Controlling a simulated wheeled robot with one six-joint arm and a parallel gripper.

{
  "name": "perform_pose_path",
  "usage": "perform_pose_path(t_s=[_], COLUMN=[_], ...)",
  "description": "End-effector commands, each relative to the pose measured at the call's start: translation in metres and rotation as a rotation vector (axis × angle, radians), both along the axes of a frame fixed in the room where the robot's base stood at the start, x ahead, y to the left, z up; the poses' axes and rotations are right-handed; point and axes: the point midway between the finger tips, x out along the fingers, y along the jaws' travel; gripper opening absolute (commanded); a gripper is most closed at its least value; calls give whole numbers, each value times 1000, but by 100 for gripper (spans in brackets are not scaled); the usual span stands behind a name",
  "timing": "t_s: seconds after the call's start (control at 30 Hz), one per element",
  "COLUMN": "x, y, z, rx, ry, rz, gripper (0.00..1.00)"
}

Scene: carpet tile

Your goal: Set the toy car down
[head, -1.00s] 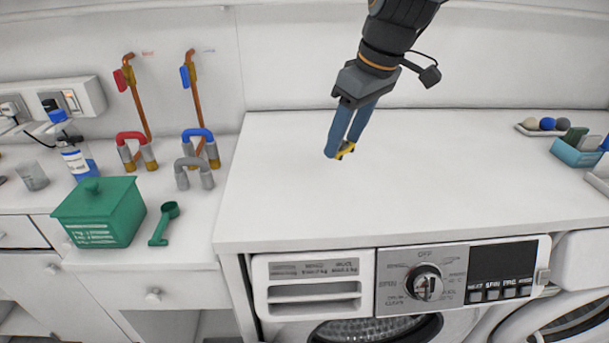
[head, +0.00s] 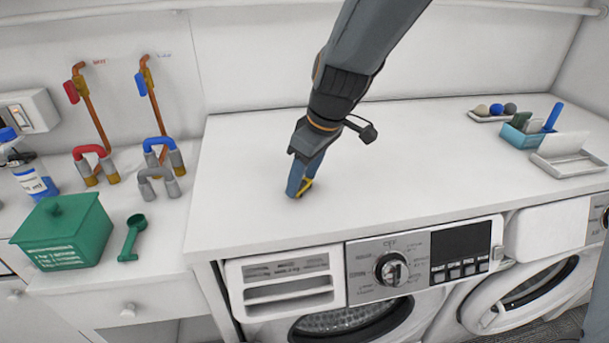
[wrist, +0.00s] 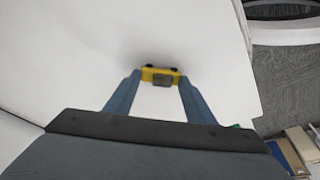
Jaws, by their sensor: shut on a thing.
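The toy car (wrist: 160,75) is small and yellow with dark wheels and a grey part. In the wrist view it sits between the tips of my gripper (wrist: 158,82), which is shut on it. In the head view, my gripper (head: 298,190) points down at the white top (head: 400,160) over the washing machine, left of its middle.
The white top is clear around my gripper. At its far right are a teal box (head: 520,135), a white tray (head: 570,163) and several balls on a small dish (head: 482,118). A green box (head: 62,235) and green scoop (head: 132,238) stand on the left counter.

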Motion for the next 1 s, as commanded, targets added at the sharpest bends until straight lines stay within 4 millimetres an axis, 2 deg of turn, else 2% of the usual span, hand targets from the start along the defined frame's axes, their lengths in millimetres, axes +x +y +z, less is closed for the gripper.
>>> perform_pose_path(t_s=[0.2,0.23,0.3,0.33,0.73,0.87,1.0], x=[1,0,0,0,0,-1,-4], y=[0,0,0,0,0,-4,-10], z=[-4,-3,-3,-2,3,17,40], rx=[0,0,0,0,0,2,3], ry=[0,0,0,0,-1,-5,-7], rz=[-1,-1,-1,-1,0,0,0], gripper=[28,54,66,68,68,68,68])
